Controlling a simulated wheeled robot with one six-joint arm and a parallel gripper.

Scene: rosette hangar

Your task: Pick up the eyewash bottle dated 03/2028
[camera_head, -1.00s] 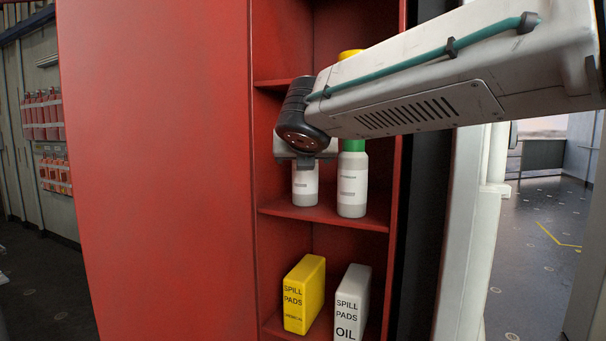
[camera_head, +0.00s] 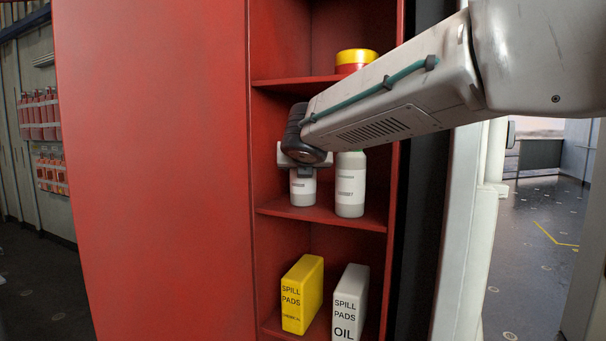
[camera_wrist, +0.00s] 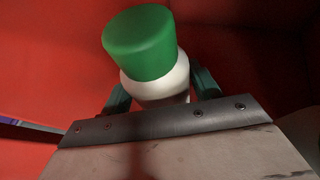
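Two white bottles stand on the middle shelf of the red cabinet. The left bottle (camera_head: 303,191) is partly hidden by my gripper (camera_head: 304,172). The right bottle (camera_head: 350,187) stands beside it, its top hidden by my arm. Their label print is too small to read, so I cannot tell which is dated 03/2028. In the wrist view a white bottle (camera_wrist: 160,90) with a green cap (camera_wrist: 140,44) is between the two dark fingers of my gripper (camera_wrist: 162,92). The fingers are spread, one on each side of it; I cannot tell whether they touch it.
The middle shelf (camera_head: 315,215) has red side walls close by. A yellow spill-pad box (camera_head: 303,292) and a white spill-pad box (camera_head: 350,300) stand below. A yellow and red container (camera_head: 356,60) is on the upper shelf. A large red panel (camera_head: 150,170) is at the left.

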